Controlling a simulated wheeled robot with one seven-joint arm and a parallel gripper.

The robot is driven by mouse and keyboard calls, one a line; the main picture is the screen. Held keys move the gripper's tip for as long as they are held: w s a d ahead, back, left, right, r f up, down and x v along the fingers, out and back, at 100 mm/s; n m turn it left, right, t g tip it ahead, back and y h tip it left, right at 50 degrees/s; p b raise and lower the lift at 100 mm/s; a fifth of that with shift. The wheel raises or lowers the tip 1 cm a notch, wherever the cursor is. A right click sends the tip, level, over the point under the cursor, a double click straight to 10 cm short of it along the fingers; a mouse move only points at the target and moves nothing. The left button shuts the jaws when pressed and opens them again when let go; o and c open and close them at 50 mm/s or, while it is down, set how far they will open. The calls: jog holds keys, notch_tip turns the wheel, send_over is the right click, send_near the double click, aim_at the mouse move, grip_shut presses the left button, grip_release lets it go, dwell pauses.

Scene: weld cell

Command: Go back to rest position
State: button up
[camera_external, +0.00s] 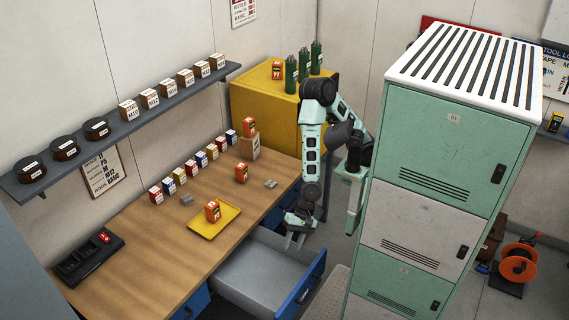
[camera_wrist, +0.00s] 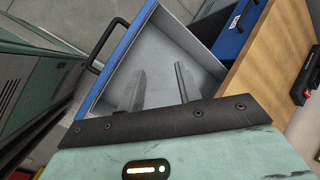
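My gripper (camera_external: 294,242) hangs from my mint-green arm, pointing down over the back part of an open blue drawer (camera_external: 262,277) beside the wooden bench. In the wrist view the two grey fingers of my gripper (camera_wrist: 158,78) stand apart with nothing between them. The drawer (camera_wrist: 172,40) behind them has a grey inside that looks empty where it shows. My arm is bent, with its elbow high near the yellow cabinet and its forearm hanging down.
The wooden bench (camera_external: 130,240) carries a yellow tray (camera_external: 228,220) with an orange battery (camera_external: 212,211), another orange battery (camera_external: 241,173), small boxes and a black charger (camera_external: 89,256). A tall green locker (camera_external: 440,145) stands close right of my arm. A yellow cabinet (camera_external: 262,105) stands behind.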

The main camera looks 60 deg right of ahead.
jog(key=w+d+r+n+h, duration=0.2)
jog(key=w+d+r+n, duration=0.4)
jog(key=w+d+n, duration=0.45)
jog(key=w+d+r+n+h, duration=0.1)
jog(key=d+r+n+h, duration=0.1)
jog(key=d, duration=0.7)
jog(key=d+r+n+h, duration=0.1)
jog(key=d+n+h, duration=0.15)
jog(key=d, duration=0.65)
notch_tip(320, 180, down, 49)
jog(key=b, duration=4.9)
jog(key=shift+f+y, duration=0.15)
jog(key=shift+y, duration=0.2)
jog(key=shift+w, duration=0.1)
